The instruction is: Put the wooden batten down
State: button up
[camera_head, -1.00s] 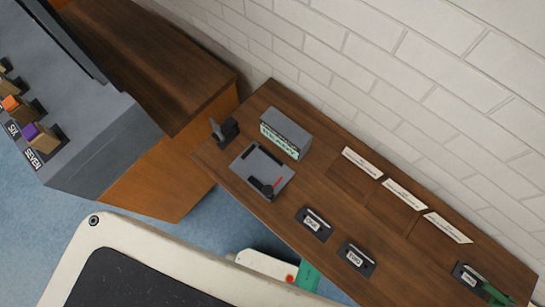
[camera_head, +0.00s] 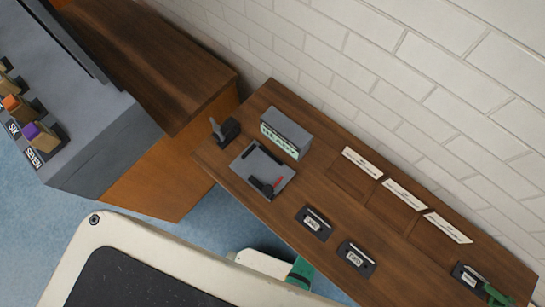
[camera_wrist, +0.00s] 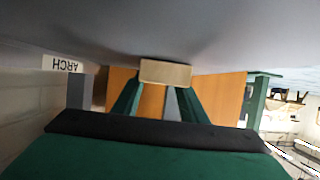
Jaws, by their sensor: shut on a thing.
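In the wrist view my gripper (camera_wrist: 158,96) has its two green fingers closed on a pale wooden batten (camera_wrist: 166,72). Only a short tan end face of the batten shows, between and just beyond the fingertips. A smooth grey surface fills the top of that view, close to the batten. I cannot tell whether they touch. The batten and the fingertips cannot be made out in the head view.
The head view shows a dark wooden bench (camera_head: 340,225) with a grey box (camera_head: 285,132), a grey fixture (camera_head: 252,165) and several label plates.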

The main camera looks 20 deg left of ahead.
jog(key=o, duration=1.2)
jog(key=v, duration=1.2)
jog(key=shift+s, duration=0.1)
